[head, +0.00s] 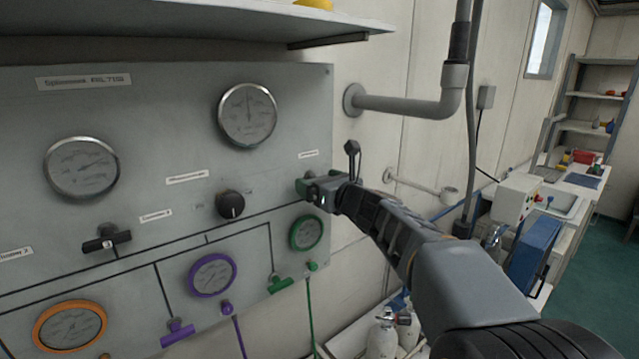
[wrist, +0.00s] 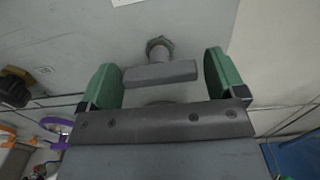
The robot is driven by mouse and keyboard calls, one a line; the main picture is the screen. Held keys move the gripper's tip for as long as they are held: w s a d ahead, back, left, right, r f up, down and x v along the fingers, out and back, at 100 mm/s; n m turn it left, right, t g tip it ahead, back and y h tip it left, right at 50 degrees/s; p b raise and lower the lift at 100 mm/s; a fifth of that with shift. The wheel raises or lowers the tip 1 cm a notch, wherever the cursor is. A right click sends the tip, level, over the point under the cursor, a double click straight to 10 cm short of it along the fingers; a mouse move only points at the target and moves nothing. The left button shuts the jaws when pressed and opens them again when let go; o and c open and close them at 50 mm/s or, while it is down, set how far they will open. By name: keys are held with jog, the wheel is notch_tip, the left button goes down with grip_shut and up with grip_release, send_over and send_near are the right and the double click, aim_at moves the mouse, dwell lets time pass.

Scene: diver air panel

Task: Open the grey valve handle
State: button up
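The grey valve handle (wrist: 160,74) shows in the wrist view as a flat grey bar lying roughly crosswise, on a short stem with a hex nut against the panel. My gripper (wrist: 163,80) is open, with its green fingers at either end of the bar. The left finger is very close to the bar's left end; I cannot tell if they touch. A small gap shows at the right end. In the head view my gripper (head: 312,187) is at the panel's right edge and hides most of the handle.
The grey panel (head: 150,120) carries several gauges, a black knob (head: 230,205), a dark T-handle (head: 106,240), a purple handle (head: 177,333) and a green handle (head: 280,285). A grey pipe (head: 405,105) sticks out right of the panel. A shelf (head: 200,22) overhangs it.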

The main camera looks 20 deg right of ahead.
jog(key=c, duration=0.8)
jog(key=shift+o, duration=0.2)
jog(key=shift+b, duration=0.3)
jog(key=n+b, duration=0.3)
jog(key=shift+f+b, duration=0.25)
jog(key=shift+b, duration=0.05)
jog(key=n+b, duration=0.4)
jog(key=b, duration=0.1)
jog(key=shift+d, duration=0.1)
jog(key=n+b, duration=0.4)
jog(key=n, duration=0.1)
jog(key=shift+r+n+b, duration=0.1)
jog(key=shift+n+b, duration=0.2)
jog(key=shift+b, duration=0.05)
jog(key=shift+r+n+b, duration=0.2)
jog(key=shift+n+b, duration=0.95)
jog(key=shift+n, duration=0.75)
